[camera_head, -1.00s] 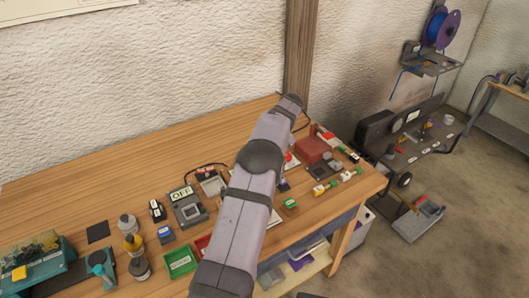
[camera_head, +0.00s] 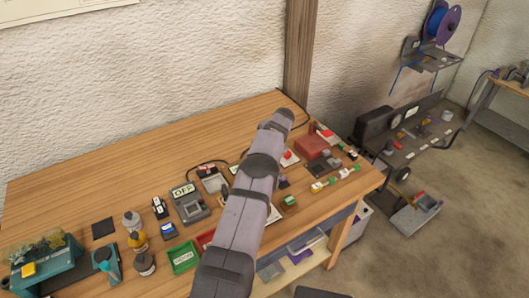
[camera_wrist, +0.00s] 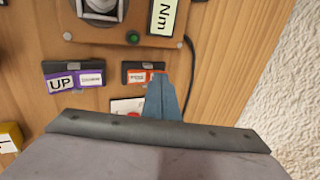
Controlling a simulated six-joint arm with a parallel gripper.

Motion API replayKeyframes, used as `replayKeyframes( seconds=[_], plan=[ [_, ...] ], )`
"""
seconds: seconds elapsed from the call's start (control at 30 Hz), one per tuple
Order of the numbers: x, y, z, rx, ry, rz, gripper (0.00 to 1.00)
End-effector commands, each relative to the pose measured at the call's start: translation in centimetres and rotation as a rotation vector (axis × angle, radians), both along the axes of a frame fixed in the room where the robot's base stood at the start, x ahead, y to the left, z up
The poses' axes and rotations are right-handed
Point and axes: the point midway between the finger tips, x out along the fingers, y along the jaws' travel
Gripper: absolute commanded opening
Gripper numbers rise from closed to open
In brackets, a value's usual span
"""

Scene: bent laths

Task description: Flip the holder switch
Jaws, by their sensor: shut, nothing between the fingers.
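In the wrist view my gripper (camera_wrist: 160,84) shows as blue-grey fingers, shut and empty. The fingertips overlap the right part of a dark box with an orange label (camera_wrist: 137,77). Whether they touch it I cannot tell. Left of it is a dark box with a purple label (camera_wrist: 91,79) and a white tag reading UP. The small print on both boxes is unreadable, so I cannot tell which is the holder switch. A white plate with a red part (camera_wrist: 124,106) lies nearer, partly hidden by my gripper. In the head view my arm hides the gripper.
A panel with a green button (camera_wrist: 133,37) and an Nm display (camera_wrist: 166,16) stands beyond the boxes. A black cable (camera_wrist: 189,75) runs at right. In the head view an OFF display (camera_head: 183,190), a green tray (camera_head: 182,257) and a red block (camera_head: 311,147) are on the crowded bench.

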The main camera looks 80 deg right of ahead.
Motion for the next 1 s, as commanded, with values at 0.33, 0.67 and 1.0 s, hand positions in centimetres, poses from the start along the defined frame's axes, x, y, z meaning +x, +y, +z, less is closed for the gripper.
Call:
replayKeyframes(
  seconds=[0.33, 0.67, 1.0],
  plan=[
    [0.2, -0.3, -0.9, -0.003, 0.000, 0.002, 0.00],
    [0.4, -0.4, -0.5, 0.001, -0.001, 0.000, 0.00],
    [-0.4, 0.3, -0.4, 0.002, -0.002, 0.000, 0.00]
  ],
)
